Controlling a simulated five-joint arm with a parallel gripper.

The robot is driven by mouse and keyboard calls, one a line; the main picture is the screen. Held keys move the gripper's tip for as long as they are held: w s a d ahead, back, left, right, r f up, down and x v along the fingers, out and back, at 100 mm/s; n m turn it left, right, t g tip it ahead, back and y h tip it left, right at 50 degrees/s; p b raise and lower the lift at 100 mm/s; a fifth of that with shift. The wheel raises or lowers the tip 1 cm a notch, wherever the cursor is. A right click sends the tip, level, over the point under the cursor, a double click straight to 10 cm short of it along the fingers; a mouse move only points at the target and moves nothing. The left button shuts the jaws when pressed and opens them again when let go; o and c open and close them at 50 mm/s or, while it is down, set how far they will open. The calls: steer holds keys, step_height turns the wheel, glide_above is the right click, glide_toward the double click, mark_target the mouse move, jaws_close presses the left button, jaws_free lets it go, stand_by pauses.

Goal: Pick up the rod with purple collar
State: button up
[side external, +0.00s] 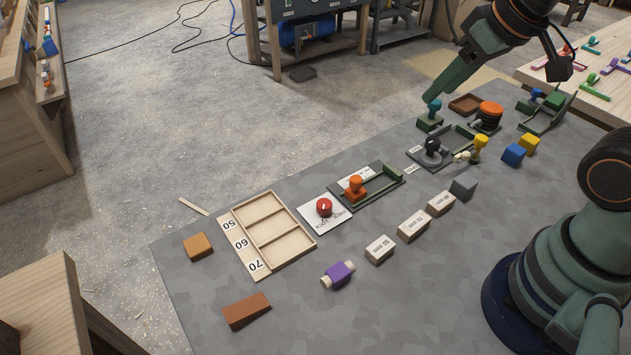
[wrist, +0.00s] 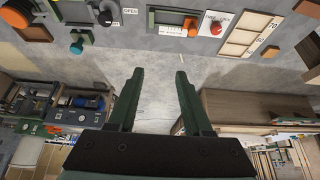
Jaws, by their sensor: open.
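The rod with purple collar (side external: 338,275) lies on the grey work surface (side external: 390,300) in the side external view. It has pale ends and a purple middle, and lies below the wooden tray and left of the pale labelled blocks. I cannot make it out in the wrist view. My gripper (side external: 432,98) is raised at the upper right of the side external view, far from the rod. In the wrist view my gripper (wrist: 157,72) shows two green fingers spread apart with nothing between them.
A wooden tray (side external: 290,211) marked 50, 60, 70 stands near the rod. Pale blocks (side external: 379,249), an orange block (side external: 198,246) and a brown wedge (side external: 246,310) lie around it. A red knob (side external: 324,207) and an orange-handled fixture (side external: 355,187) stand further back. The surface right around the rod is clear.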

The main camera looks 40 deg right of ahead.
steer(key=o, duration=0.4)
steer(key=shift+c, duration=0.2)
steer(key=n+g, duration=0.6)
steer(key=n, duration=1.2)
glide_above(338, 271)
step_height(338, 271, down, 12)
steer(key=f, duration=0.6)
steer(key=shift+s+d+f, duration=0.1)
steer(key=shift+d+f, duration=0.15)
steer(key=shift+f, duration=0.05)
steer(key=shift+a+f, duration=0.15)
steer(key=shift+f, duration=1.2)
steer(key=shift+a+f, duration=0.1)
steer(key=shift+f, duration=1.25)
